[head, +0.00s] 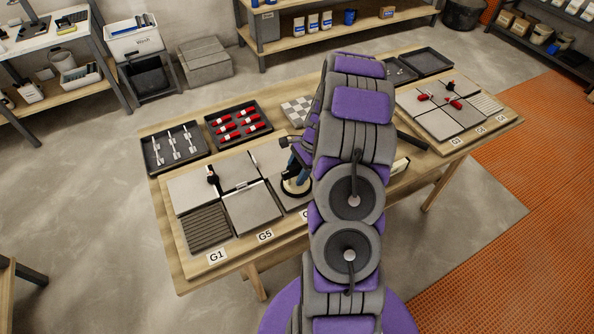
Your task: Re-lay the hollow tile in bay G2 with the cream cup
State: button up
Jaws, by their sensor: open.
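The cream cup (295,188) is a round cream-rimmed disc with a dark middle and a blue upper part. It stands on the left tile panel, partly behind my arm. My gripper (291,148) is open, close above the cup and around or beside its upper part; I cannot tell which, nor whether they touch. Grey tiles (252,207) lie on the left panel, with a black-and-white piece (213,181) among them. Labels G1 (217,256) and G5 (265,236) are readable; a third is mostly hidden by my arm. I cannot read a G2 label.
A tray of white-and-grey tools (146,158) and a tray of red pieces (211,137) lie behind the left panel. A checkered board (289,117) is beside them. A right tile panel (402,98) carries red pieces. My arm covers the table's middle.

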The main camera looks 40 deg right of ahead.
jog(key=shift+r, duration=0.15)
jog(key=p+v, duration=0.3)
jog(key=v, duration=1.4)
jog(key=shift+d, duration=0.25)
